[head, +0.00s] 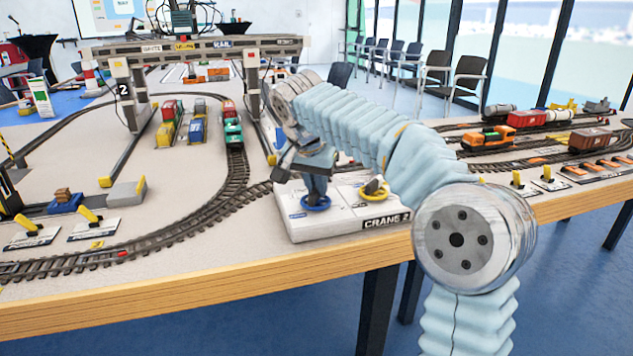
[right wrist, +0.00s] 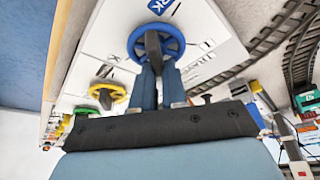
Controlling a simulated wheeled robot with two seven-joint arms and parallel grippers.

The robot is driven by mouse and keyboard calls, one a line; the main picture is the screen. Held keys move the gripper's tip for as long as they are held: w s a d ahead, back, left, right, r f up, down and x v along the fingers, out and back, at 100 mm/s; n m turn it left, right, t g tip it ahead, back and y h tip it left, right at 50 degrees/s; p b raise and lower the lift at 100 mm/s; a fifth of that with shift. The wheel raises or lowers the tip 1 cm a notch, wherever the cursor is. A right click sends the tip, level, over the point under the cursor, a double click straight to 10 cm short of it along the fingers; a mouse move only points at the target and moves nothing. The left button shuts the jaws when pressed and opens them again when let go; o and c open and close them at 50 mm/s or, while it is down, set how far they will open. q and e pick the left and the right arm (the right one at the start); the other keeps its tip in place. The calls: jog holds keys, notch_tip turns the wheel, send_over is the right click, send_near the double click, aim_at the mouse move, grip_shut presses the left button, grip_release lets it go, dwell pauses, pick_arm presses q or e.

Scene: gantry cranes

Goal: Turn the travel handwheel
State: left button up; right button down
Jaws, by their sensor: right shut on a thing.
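The CRANE 2 control box (head: 340,224) is white and stands near the table's front edge. A blue handwheel (head: 316,206) is on its left part, and it also shows in the right wrist view (right wrist: 178,43). My right gripper (head: 317,183) reaches down over it and is shut on it, with the fingers (right wrist: 158,70) around a dark part at the wheel's middle. A yellow handwheel (head: 375,192) sits to the right on the same box, apart from the gripper. Which wheel is labelled travel cannot be read. My left gripper is not in view.
A grey gantry crane (head: 190,50) marked 2 spans the tracks behind. Toy wagons (head: 197,128) and a teal engine (head: 232,130) stand beneath it. Curved track (head: 205,212) runs left of the box. An orange locomotive (head: 488,138) stands at the right.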

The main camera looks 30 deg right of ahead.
jog(key=m+p, duration=0.1)
jog(key=m+g+h+p, duration=0.1)
jog(key=m, duration=0.1)
jog(key=shift+r+m, duration=0.2)
jog(key=shift+m, duration=0.1)
jog(key=m+g+p, duration=0.1)
jog(key=m, duration=0.2)
jog(key=shift+s+f+m+g, duration=0.1)
jog(key=shift+s+m+g, duration=0.05)
jog(key=shift+m+g, duration=0.25)
jog(key=m+g, duration=0.1)
jog(key=m, duration=0.1)
jog(key=shift+m+p, duration=0.3)
jog(key=shift+p, duration=0.05)
jog(key=shift+s+m+g, duration=0.15)
jog(key=shift+m+g, duration=0.35)
jog(key=shift+m, duration=1.1)
jog(key=shift+y, duration=0.3)
jog(key=c, duration=1.2)
grip_release()
jog(key=shift+o, duration=0.2)
